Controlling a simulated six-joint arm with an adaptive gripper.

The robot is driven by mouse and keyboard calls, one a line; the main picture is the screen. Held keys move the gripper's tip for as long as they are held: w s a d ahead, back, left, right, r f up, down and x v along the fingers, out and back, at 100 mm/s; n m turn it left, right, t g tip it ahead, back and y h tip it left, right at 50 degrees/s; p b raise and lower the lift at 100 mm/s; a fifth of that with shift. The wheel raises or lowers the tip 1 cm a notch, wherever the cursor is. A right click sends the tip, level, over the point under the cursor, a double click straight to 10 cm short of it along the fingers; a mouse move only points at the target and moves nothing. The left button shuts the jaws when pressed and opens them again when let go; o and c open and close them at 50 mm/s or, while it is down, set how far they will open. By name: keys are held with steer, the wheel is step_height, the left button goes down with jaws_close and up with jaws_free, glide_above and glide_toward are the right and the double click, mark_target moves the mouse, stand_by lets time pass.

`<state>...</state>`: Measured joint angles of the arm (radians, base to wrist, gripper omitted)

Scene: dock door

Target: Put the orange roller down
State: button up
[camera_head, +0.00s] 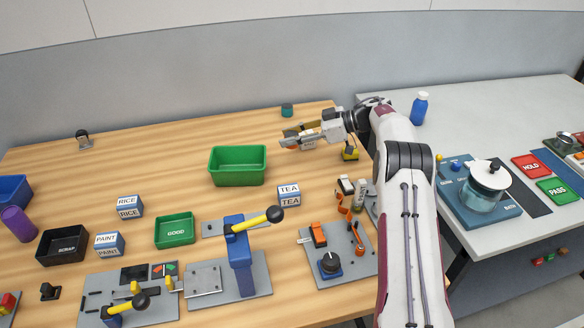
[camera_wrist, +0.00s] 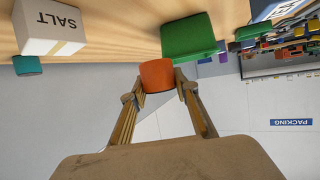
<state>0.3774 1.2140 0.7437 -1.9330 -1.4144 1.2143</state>
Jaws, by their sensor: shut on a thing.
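The orange roller (camera_wrist: 157,76) is a short orange cylinder in the wrist view. It sits between the two fingertips of my gripper (camera_wrist: 160,88), which is shut on it. In the head view my gripper (camera_head: 292,138) is stretched out to the left over the back right of the wooden table, to the right of the green bin. There the fingers hide most of the roller. I cannot tell how high the roller is above the table.
A green bin (camera_head: 238,180) stands left of my gripper. A white SALT box (camera_wrist: 50,28) is close by in the wrist view. A teal cylinder (camera_head: 287,110) stands behind, and a TEA box (camera_head: 289,195) in front. Bare wood lies left of the bin.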

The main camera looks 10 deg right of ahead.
mark_target(291, 148)
steer(key=shift+s+r, duration=0.15)
steer(key=shift+r, duration=0.95)
steer(key=shift+s+r+n+g, duration=0.1)
steer(key=shift+s+n+g, duration=0.2)
steer(key=shift+s+a, duration=0.1)
steer(key=shift+f, duration=3.15)
steer(key=shift+f, duration=0.1)
steer(key=shift+f, duration=1.75)
